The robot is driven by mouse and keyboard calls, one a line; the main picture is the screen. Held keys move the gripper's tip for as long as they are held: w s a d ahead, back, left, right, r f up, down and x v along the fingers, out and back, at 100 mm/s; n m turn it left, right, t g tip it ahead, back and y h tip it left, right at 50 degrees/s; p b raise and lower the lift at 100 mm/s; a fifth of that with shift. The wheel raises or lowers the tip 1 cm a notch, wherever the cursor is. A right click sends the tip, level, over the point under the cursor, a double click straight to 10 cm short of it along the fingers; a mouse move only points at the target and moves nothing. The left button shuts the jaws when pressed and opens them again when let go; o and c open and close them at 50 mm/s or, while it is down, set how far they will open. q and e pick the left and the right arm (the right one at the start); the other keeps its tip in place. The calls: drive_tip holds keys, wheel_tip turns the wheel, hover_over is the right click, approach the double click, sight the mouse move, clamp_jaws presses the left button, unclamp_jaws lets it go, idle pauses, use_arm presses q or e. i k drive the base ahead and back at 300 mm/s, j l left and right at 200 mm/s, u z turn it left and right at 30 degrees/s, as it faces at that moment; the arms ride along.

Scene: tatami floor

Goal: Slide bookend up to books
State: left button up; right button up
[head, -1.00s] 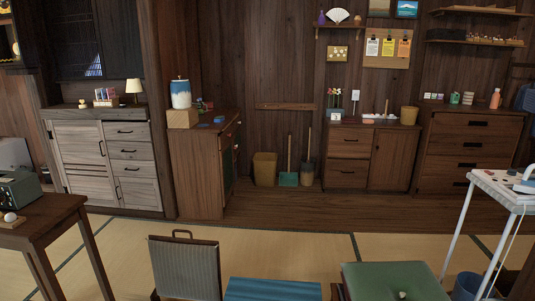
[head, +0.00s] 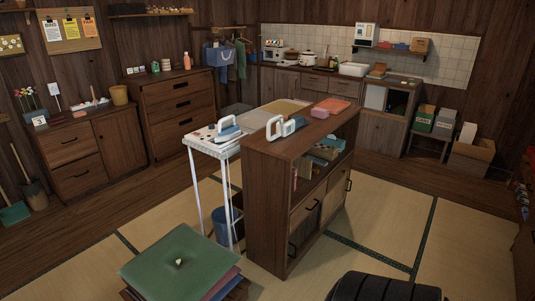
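Neither of my grippers is in view. I cannot make out a bookend anywhere. No row of books shows clearly now. A few thin upright reddish things (head: 295,179) stand at the left end of the open shelf of the dark wooden cabinet (head: 262,185) in the middle of the room. They are too small to tell whether they are books.
A white-topped stand (head: 207,146) with an iron (head: 228,127) adjoins the middle cabinet. A green cushion (head: 165,262) lies on a stack in front. A dark ribbed thing (head: 385,288) is at the bottom edge. Open tatami (head: 450,240) lies to the right.

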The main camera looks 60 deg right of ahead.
sight(304, 165)
drive_tip(key=z, duration=2.2)
drive_tip(key=i, duration=0.2)
